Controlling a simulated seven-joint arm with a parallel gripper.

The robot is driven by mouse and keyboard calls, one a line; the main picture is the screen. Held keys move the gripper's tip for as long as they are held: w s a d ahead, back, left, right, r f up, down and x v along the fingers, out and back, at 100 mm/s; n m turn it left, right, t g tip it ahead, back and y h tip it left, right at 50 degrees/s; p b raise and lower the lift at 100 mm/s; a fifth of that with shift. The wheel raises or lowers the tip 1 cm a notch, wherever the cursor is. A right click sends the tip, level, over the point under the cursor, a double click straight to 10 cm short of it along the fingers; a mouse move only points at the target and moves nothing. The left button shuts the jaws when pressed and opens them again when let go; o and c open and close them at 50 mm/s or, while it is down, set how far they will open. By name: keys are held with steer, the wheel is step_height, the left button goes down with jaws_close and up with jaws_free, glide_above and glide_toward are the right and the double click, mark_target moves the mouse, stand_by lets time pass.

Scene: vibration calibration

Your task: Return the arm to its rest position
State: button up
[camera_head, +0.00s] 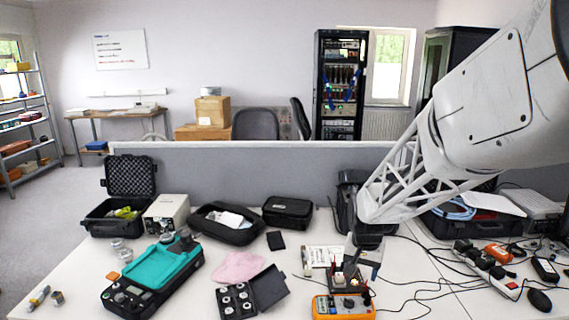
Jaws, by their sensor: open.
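My arm comes in from the upper right and reaches down over the white table (412,283). My gripper (363,268) is at its lower end, dark, pointing down, with the fingers apart and nothing seen between them. It is just above or beside a small dark block with probes (347,279), behind an orange meter (343,307). I cannot tell whether the gripper touches the block. The arm hides part of the bag and case behind it.
A teal-topped device (158,269), an open black box of metal weights (236,303) and a pink cloth (239,267) lie to the left. Cables, a power strip (487,270) and a mouse (539,300) lie right. A grey partition (250,174) stands behind the table.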

steer(key=s+r+n, duration=0.1)
steer(key=s+r, duration=0.3)
steer(key=s, duration=0.6)
steer(key=s+a+r+n+t, duration=0.1)
steer(key=s+r, duration=0.3)
steer(key=s, duration=0.5)
steer(key=s+r+n, duration=0.2)
steer(key=s+r, duration=0.2)
steer(key=s, duration=0.6)
steer(key=shift+s+a+r+t, duration=0.3)
steer(key=shift+a+r+t, duration=0.05)
steer(key=shift+r+t, duration=0.05)
